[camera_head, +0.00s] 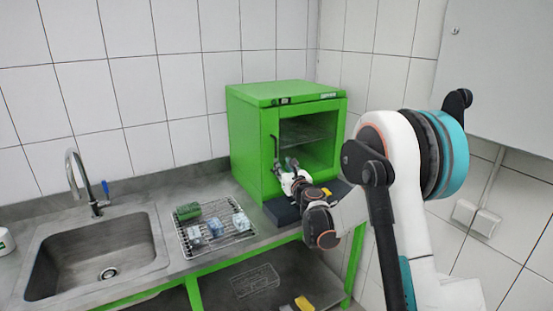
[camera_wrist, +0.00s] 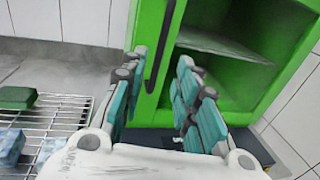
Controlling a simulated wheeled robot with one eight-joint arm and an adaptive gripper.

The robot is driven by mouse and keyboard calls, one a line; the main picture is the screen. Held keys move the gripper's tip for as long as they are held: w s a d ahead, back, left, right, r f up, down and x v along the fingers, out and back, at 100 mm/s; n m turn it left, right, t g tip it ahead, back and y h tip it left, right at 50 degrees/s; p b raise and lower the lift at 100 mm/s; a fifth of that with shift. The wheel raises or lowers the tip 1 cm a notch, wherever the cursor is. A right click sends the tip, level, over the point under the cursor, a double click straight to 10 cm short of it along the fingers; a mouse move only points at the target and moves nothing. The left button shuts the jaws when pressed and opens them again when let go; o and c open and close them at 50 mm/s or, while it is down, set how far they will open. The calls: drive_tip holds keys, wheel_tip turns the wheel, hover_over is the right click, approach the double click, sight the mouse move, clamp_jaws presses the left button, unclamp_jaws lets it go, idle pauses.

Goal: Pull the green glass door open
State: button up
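The green cabinet (camera_head: 245,135) stands in the back corner of the counter. Its green-framed glass door (camera_head: 308,133) faces front and looks closed, with a shelf visible through the pane. A black vertical handle (camera_head: 275,148) is on the door's left side. In the wrist view the handle (camera_wrist: 158,50) runs down between my two teal-padded fingers. My gripper (camera_head: 285,165) is in front of the handle's lower part. The wrist view shows my gripper (camera_wrist: 162,62) open, with a gap on both sides of the handle. I cannot tell whether the fingertips reach around it.
A wire rack (camera_head: 222,238) with a green block (camera_head: 188,211) and pale blue items lies left of the cabinet. A sink (camera_head: 95,255) with a faucet (camera_head: 88,185) is further left. A dark pad (camera_head: 283,212) lies below the door. Tiled walls close off the back and right.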

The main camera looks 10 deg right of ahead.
sight(276, 157)
drive_tip(key=w, duration=0.6)
drive_tip(key=w+a+b, duration=0.1)
drive_tip(key=w, duration=0.1)
drive_tip(key=shift+w, duration=0.4)
drive_tip(key=shift+c, duration=0.3)
clamp_jaws()
